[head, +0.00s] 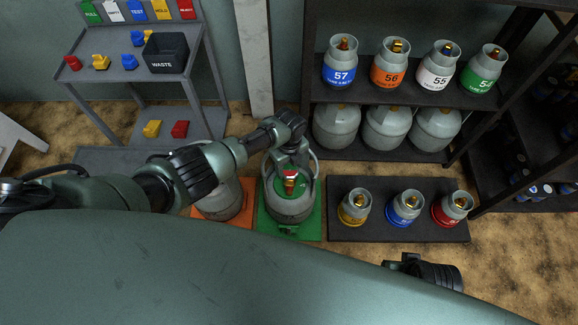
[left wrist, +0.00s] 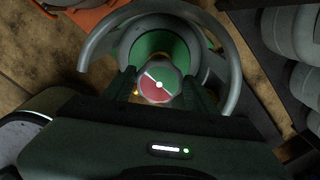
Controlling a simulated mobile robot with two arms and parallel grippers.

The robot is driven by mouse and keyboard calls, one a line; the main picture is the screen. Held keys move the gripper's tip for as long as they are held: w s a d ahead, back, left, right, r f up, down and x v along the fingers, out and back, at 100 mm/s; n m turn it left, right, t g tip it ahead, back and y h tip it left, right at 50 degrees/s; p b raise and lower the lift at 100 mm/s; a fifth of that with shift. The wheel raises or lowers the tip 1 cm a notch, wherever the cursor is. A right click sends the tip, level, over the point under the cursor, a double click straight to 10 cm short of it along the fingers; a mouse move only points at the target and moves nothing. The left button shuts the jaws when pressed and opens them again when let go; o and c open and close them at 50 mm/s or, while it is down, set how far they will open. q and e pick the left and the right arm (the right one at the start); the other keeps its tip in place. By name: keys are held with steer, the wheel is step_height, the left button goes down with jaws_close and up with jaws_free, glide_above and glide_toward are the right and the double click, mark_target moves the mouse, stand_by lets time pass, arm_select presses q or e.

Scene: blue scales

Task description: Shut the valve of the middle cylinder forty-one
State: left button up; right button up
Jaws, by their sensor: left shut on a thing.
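A grey gas cylinder (head: 290,208) with a green top stands upright on a green mat (head: 312,228). Its number does not show. My left gripper (left wrist: 158,92) reaches down inside the collar and is shut on this knob, one finger on each side. The head view also shows the left gripper (head: 290,158) over the cylinder. My right gripper does not show.
Another grey cylinder (head: 220,205) stands on an orange mat close on the left, partly behind my left arm. A black platform (head: 400,229) on the right holds three small cylinders. A dark shelf (head: 395,98) of cylinders stands behind. A grey cart (head: 118,72) with a waste bin (head: 166,54) is back left.

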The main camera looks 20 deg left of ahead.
mark_target(289, 169)
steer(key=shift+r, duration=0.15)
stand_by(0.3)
arm_select(q)
steer(key=o, duration=1.4)
steer(key=shift+r, duration=0.1)
step_height(289, 169, up, 8)
steer(key=p, duration=0.3)
steer(key=shift+f, duration=0.2)
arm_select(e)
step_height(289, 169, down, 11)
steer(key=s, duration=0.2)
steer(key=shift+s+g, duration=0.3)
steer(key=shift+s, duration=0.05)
